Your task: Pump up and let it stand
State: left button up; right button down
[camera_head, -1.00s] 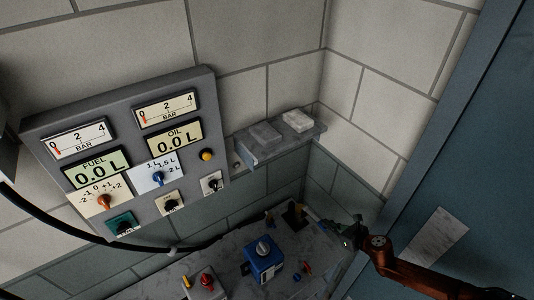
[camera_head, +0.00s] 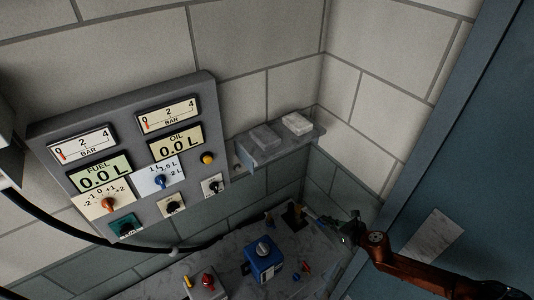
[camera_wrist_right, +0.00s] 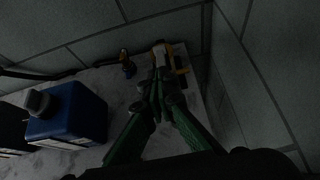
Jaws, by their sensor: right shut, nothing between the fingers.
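A grey wall panel (camera_head: 215,95) carries two BAR gauges, the left (camera_head: 82,144) and the right (camera_head: 168,114), with red needles near 0. The FUEL display (camera_head: 99,173) and OIL display (camera_head: 176,143) both read 0.0 L. Below are an orange knob (camera_head: 110,203), a blue knob (camera_head: 159,181), a yellow button (camera_head: 207,158), small dark knobs and a green plate (camera_head: 125,225). A blue tank (camera_head: 265,262) with a grey cap stands on the bench. My right gripper (camera_head: 331,221) is shut and empty, beside a yellow-and-black fitting (camera_wrist_right: 180,60) that its fingers partly cover.
A grey box with a red knob (camera_head: 207,281) sits on the marbled bench (camera_head: 225,254). A small shelf (camera_head: 280,146) holds two pale blocks. A black hose (camera_head: 65,228) crosses at left. A blue-grey surface (camera_head: 470,150) with a paper stands right, close to my right arm.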

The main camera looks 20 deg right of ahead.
jog(key=shift+w+r+p, duration=0.25)
jog(key=shift+r+p, duration=0.3)
jog(key=shift+r, duration=0.1)
jog(key=shift+w+r+p, duration=0.25)
jog(key=shift+r+p, duration=0.3)
jog(key=shift+r, duration=0.05)
jog(key=shift+a, duration=0.1)
jog(key=shift+w+a+r+p, duration=0.1)
jog(key=shift+w+r+p, duration=0.25)
jog(key=shift+r+p, duration=0.25)
jog(key=p+v, duration=0.2)
jog(key=v, duration=0.5)
jog(key=shift+f, duration=0.1)
